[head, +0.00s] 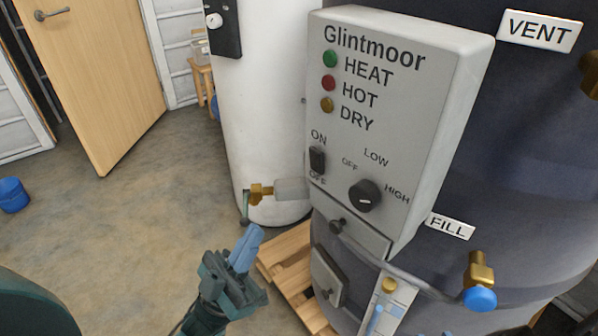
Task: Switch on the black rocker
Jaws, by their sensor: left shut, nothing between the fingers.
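The black rocker (317,160) sits on the left side of the grey control box (430,140) marked Glintmoor, between the labels ON above and OFF below. Which way it is tipped is too small to tell. My left gripper (249,237) is below and to the left of the rocker, apart from the box. Its blue fingers are shut with nothing between them and point upward. My right gripper is not clearly in view.
A black knob (365,196) with LOW and HIGH labels is right of the rocker. A brass valve (259,194) projects at the box's left. A white tank (262,110) stands behind, a wooden pallet (285,262) below. The floor at left is open, with a blue bucket (13,195).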

